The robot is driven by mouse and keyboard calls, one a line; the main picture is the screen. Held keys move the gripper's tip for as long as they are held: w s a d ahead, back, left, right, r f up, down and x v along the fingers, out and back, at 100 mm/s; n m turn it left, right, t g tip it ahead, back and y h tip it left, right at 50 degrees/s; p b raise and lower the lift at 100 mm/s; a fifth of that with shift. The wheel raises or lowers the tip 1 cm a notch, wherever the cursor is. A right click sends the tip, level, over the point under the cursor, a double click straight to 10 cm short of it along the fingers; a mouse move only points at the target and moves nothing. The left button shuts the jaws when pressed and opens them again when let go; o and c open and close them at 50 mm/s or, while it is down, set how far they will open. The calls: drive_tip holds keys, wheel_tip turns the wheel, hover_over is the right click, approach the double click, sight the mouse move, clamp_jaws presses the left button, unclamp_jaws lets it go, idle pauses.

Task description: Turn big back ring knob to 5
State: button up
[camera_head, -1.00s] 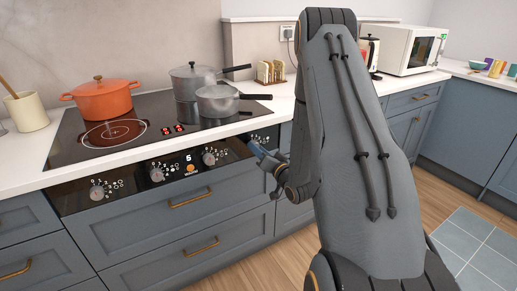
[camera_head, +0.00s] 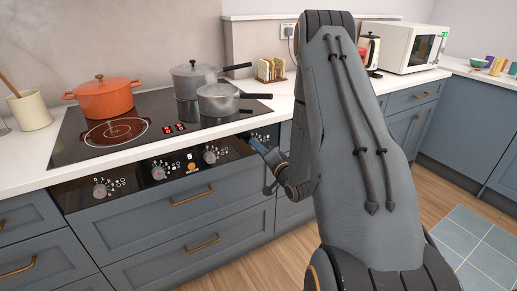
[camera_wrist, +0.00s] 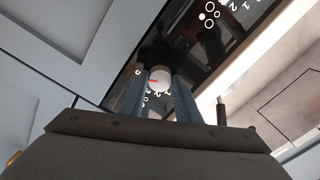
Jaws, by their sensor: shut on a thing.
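A round pale knob (camera_wrist: 160,79) with a red mark shows between the fingers in the wrist view. The red mark points to the picture's left. White numerals and small rings are printed around it, partly hidden by the fingers. My gripper (camera_wrist: 157,88) is shut on this knob, one finger on each side. In the head view my gripper (camera_head: 254,143) is at the right end of the black control panel (camera_head: 130,200), where it hides the rightmost knob. Three other knobs, the left (camera_head: 100,190), middle (camera_head: 159,173) and right (camera_head: 210,157), are clear of it.
An orange pot (camera_head: 105,100) and two grey pans, one behind (camera_head: 190,80) and one in front (camera_head: 218,100), stand on the black hob (camera_head: 75,145). A small lit display (camera_head: 190,156) sits on the panel. Drawers (camera_head: 150,222) with brass handles lie below.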

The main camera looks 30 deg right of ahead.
drive_tip(key=o, duration=1)
drive_tip(key=shift+o, duration=0.2)
drive_tip(key=shift+s, duration=0.1)
drive_tip(key=s, duration=0.7)
drive_tip(key=shift+s+d+b, duration=0.15)
drive_tip(key=shift+s+b, duration=0.2)
drive_tip(key=shift+b, duration=0.05)
